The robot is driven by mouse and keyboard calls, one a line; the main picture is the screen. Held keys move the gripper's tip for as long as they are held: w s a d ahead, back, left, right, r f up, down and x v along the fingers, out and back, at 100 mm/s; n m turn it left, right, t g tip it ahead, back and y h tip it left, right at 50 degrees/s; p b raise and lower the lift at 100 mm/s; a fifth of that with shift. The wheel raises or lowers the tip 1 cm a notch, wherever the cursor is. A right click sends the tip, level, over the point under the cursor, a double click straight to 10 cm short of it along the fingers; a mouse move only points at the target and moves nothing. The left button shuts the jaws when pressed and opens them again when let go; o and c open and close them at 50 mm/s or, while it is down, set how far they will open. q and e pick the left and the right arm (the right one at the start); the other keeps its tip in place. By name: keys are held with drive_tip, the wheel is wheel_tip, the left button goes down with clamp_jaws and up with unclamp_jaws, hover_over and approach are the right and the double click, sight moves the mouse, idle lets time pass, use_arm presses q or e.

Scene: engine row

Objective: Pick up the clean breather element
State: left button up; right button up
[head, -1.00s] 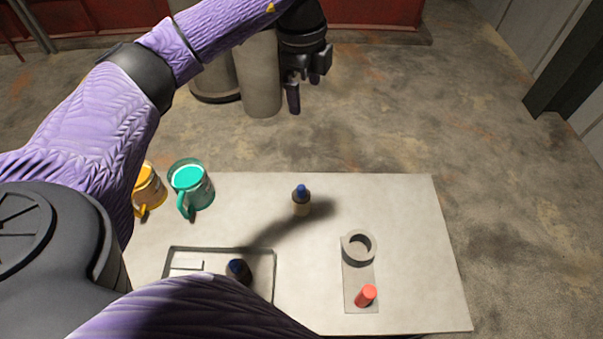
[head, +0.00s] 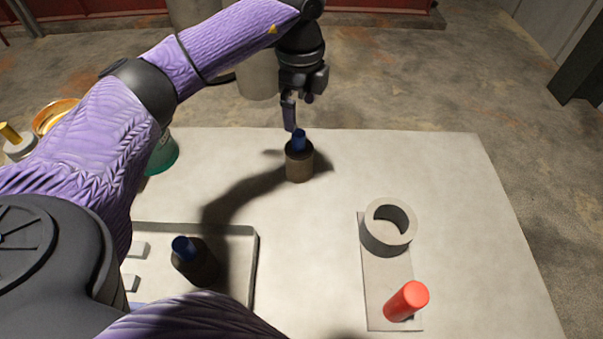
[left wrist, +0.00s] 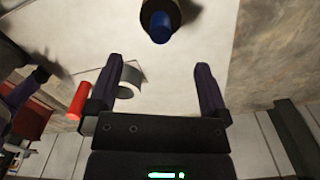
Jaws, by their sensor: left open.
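A tan-brown cylinder with a blue top, which looks like the clean breather element (head: 299,164), stands upright on the table near its far edge. A darker cylinder with a blue top (head: 196,264) stands in the shallow tray at lower left. My left gripper (head: 293,116) is open and empty, above and just behind the lighter element. In the left wrist view the element (left wrist: 160,18) shows at the top edge, beyond the open fingers (left wrist: 160,78) and not between them. My right gripper is not in view.
A grey plate (head: 385,280) at right carries a grey ring (head: 371,236) and a red cylinder (head: 407,300). The tray (head: 250,262) is at lower left. The table's middle is clear.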

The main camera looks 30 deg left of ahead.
sight(298, 146)
use_arm(q)
drive_tip(key=f, duration=0.3)
drive_tip(key=f+b, duration=0.1)
drive_tip(key=f, duration=0.2)
drive_tip(key=f+b, duration=0.1)
drive_tip(key=f, duration=0.3)
drive_tip(key=shift+a+f, duration=0.1)
drive_tip(key=shift+a, duration=0.15)
drive_tip(key=shift+f, duration=0.1)
